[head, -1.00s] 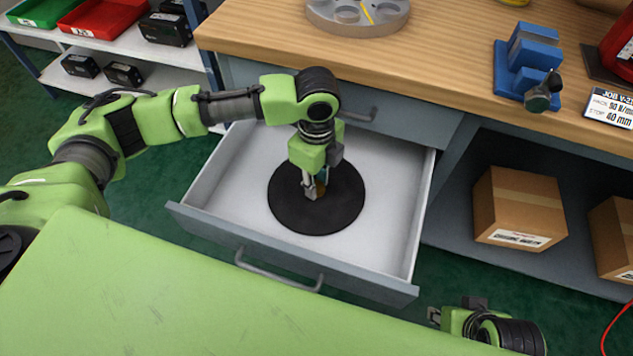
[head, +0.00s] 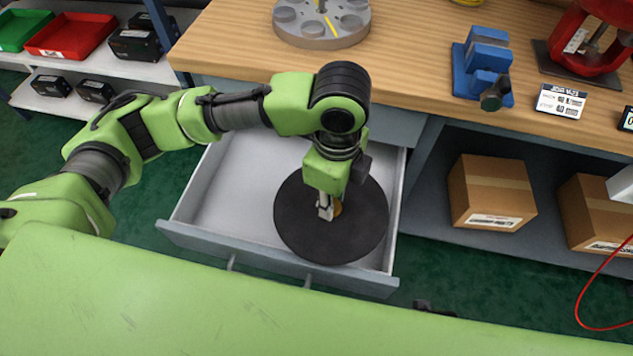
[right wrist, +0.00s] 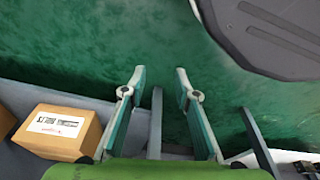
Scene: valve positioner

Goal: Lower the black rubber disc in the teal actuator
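The black rubber disc (head: 300,225) is flat and round, with a small tan piece near its centre. It shows in the head view over the open drawer and overlaps the drawer's right wall, so it looks raised. My left gripper (head: 326,212) points down at the disc's middle and appears shut on its centre piece; the exact contact is partly hidden. My right gripper (right wrist: 160,82) is open and empty in the right wrist view, above the green floor. I see no clearly teal actuator in these views.
The open drawer (head: 205,205) is otherwise empty. On the wooden bench (head: 240,45) stand a grey round plate with holes (head: 310,30), a blue vise (head: 484,65) and a red press (head: 590,40). Cardboard boxes (head: 490,185) sit on the shelf below. A green surface (head: 150,300) fills the foreground.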

